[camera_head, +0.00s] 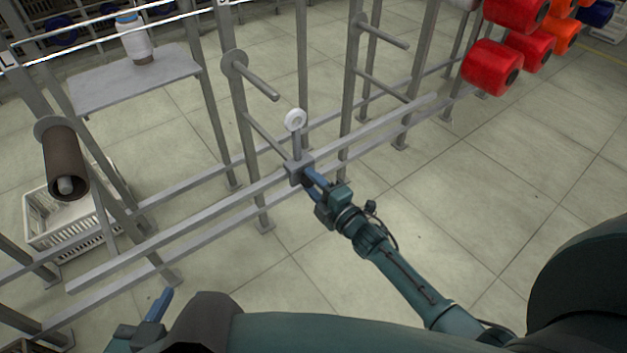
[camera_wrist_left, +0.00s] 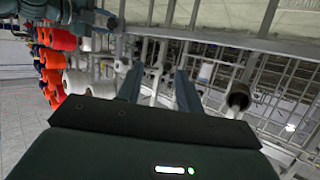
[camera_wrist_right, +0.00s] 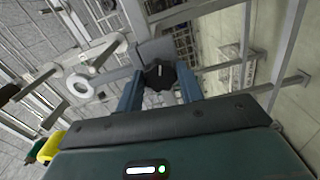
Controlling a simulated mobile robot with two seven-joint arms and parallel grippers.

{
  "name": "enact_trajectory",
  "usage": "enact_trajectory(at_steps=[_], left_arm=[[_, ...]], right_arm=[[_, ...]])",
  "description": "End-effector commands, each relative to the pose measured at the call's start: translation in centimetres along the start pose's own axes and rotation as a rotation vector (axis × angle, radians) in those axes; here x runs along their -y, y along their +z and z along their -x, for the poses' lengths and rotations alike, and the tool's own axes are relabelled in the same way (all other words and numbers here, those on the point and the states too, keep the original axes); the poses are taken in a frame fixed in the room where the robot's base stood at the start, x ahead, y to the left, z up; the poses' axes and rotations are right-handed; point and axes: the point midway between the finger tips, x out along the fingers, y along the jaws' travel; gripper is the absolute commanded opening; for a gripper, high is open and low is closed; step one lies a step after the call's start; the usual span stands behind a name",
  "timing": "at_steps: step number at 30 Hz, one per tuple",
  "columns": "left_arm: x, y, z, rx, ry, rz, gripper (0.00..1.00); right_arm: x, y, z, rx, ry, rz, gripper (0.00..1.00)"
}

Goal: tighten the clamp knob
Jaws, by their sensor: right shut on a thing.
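The clamp is a grey block (camera_head: 293,173) on the long grey rail, with a short post carrying a white ring (camera_head: 294,121). Its knob (camera_wrist_right: 160,75) is black and lobed, and sits between the blue fingers of my right gripper (camera_wrist_right: 159,90) in the right wrist view. In the head view my right gripper (camera_head: 311,181) reaches the clamp's near side and hides the knob. It is shut on the knob. My left gripper (camera_head: 157,308) is low at the bottom left of the head view, far from the clamp. Its fingers (camera_wrist_left: 158,88) stand apart with nothing held between them.
A steel rack with rails (camera_head: 200,232) and peg arms (camera_head: 262,84) surrounds the clamp. A brown spool (camera_head: 62,150) hangs at left above a white crate (camera_head: 40,222). A white bobbin (camera_head: 134,40) stands on a shelf (camera_head: 110,88). Red spools (camera_head: 490,68) hang upper right. Floor at right is clear.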

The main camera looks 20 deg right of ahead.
Motion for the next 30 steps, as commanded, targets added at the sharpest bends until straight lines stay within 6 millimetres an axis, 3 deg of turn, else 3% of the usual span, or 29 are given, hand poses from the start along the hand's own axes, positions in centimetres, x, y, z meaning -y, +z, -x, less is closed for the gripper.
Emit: enact_trajectory(at_steps=[30], left_arm=[[1.1,-2.7,2.2,-0.029,-0.035,0.076,0.36]], right_arm=[[0.0,0.0,0.0,0.0,-0.001,-0.951,0.14]])
